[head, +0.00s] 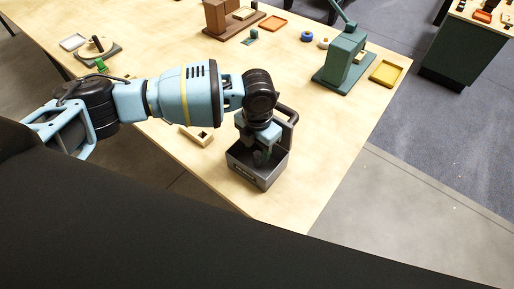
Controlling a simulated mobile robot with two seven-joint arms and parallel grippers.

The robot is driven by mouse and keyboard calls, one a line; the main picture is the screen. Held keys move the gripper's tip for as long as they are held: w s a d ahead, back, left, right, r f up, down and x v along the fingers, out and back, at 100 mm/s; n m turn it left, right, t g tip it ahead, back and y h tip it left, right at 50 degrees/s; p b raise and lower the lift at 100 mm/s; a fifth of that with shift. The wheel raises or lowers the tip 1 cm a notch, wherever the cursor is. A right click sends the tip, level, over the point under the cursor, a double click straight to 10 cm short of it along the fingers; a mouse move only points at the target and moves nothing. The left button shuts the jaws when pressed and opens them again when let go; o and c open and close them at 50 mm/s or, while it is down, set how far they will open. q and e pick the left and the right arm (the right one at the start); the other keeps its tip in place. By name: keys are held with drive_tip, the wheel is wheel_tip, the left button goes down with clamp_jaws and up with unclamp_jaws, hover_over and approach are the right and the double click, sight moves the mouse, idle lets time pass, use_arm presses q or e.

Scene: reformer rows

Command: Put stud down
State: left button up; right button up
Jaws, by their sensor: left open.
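My left arm reaches in from the left over the wooden table. Its gripper (262,155) points down at a dark grey open box (258,173) with a black handle, near the table's front corner. The fingers are at or inside the box opening and are open. I cannot make out a stud in or under the gripper; the arm hides much of the box's inside. My right gripper does not show.
A pale wooden block (198,136) with a hole lies left of the box. A green press (345,62) and a yellow tray (386,73) stand at the back right. A brown stand (222,18) and an orange tray (273,23) are farther back. The table right of the box is clear.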

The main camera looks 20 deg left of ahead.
sight(258, 154)
use_arm(q)
wheel_tip(258, 154, up, 12)
idle(0.4)
idle(0.5)
